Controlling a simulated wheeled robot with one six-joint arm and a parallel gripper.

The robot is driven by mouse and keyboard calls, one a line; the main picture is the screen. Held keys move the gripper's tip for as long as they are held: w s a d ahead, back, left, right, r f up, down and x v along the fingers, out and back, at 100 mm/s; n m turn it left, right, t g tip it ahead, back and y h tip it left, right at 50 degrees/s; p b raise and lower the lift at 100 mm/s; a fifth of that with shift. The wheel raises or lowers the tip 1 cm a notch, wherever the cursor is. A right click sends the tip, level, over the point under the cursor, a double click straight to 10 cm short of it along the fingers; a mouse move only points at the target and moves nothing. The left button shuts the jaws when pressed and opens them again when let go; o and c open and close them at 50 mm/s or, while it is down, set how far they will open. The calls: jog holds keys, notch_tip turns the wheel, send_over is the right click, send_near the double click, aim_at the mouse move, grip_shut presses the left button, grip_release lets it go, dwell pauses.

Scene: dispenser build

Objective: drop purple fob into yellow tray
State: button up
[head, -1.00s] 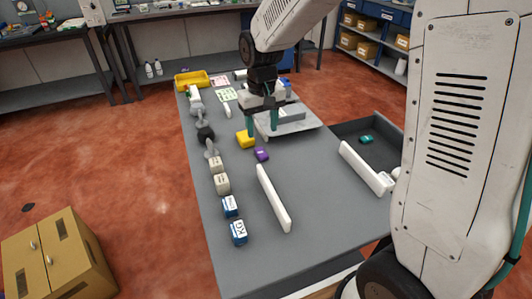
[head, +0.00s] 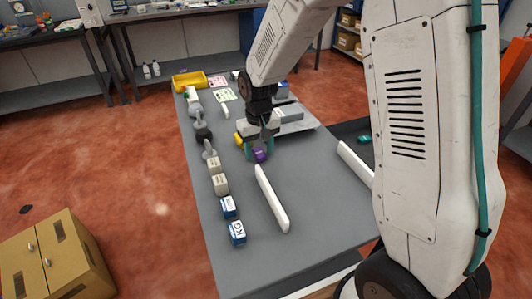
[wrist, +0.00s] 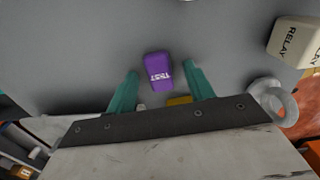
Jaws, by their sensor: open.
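The purple fob (head: 259,155) lies on the grey table below my gripper (head: 259,150). In the wrist view the fob (wrist: 158,71), with white lettering, lies just beyond and between my two teal fingertips (wrist: 163,80). My gripper is open, and the fingers look apart from the fob. The yellow tray (head: 213,80) stands at the far left corner of the table. A yellow block (head: 238,139) sits just left of my gripper and is partly hidden by it.
A white bar (head: 272,198) lies nearer on the table, and another (head: 356,163) stands to the right. A row of relay boxes (head: 220,184) and blue-white KG blocks (head: 237,232) lines the left edge. A grey platform (head: 308,124) is behind my gripper.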

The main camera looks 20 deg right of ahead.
jog(key=c, duration=1.1)
jog(key=shift+c, duration=0.2)
jog(key=shift+r, duration=0.15)
